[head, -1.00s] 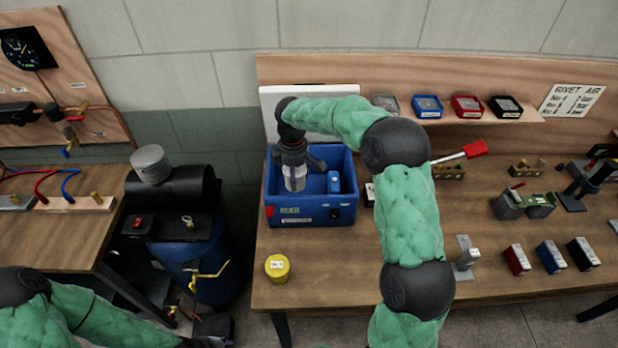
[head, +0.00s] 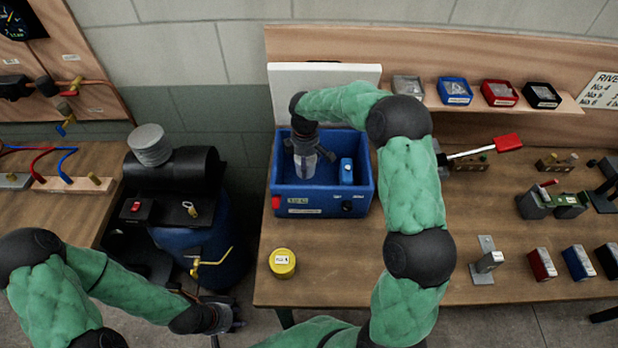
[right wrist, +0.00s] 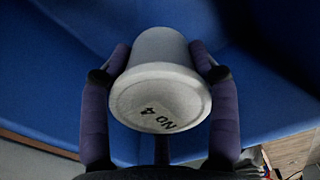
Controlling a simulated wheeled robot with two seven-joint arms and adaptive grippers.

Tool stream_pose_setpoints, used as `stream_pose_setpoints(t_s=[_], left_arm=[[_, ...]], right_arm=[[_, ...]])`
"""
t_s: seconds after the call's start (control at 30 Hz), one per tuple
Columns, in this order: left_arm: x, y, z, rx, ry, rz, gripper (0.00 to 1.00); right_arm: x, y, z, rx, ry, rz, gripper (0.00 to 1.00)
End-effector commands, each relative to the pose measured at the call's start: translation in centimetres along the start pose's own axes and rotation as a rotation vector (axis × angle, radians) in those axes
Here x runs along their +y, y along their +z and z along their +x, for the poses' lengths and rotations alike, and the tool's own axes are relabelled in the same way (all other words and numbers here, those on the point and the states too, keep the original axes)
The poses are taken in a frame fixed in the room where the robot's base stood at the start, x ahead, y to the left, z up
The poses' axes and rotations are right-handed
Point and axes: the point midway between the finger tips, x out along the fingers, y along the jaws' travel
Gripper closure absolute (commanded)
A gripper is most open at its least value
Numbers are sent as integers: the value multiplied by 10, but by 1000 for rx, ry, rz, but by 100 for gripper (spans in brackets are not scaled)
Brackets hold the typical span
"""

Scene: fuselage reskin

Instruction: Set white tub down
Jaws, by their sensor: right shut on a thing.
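The white tub (right wrist: 160,85), a small tapered cup marked "NO 4", is between the two fingers of my right gripper (right wrist: 160,88) in the right wrist view. The fingers are shut on its sides. In the head view my right gripper (head: 306,146) reaches down into the blue bin (head: 318,205), and the tub (head: 304,166) shows pale below it, inside the bin's walls. I cannot tell whether it touches the bin floor. My left gripper (head: 228,318) is low, left of the bench and near the blue tank; its fingers are too dark to read.
A small blue item (head: 346,172) stands in the right part of the bin. A yellow tub (head: 282,263) sits on the bench in front of the bin. A white panel (head: 322,85) stands behind it. A red-handled tool (head: 505,143) and several blocks lie to the right.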

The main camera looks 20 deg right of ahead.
Motion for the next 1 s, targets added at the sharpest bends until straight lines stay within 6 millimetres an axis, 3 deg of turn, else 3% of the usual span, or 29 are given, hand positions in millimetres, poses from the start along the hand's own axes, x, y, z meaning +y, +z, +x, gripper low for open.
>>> stream_pose_setpoints(t_s=[0.5,0.93,0.97,1.0], left_arm=[[-3,0,7,0,0,0,60],[-3,0,9,0,0,0,60],[-3,0,9,0,0,0,60],[-3,0,9,0,0,0,60]], right_arm=[[0,0,62,0,0,0,80],[0,-1,68,2,2,1,80],[0,-1,68,1,1,1,31],[0,-1,68,1,1,1,19]])
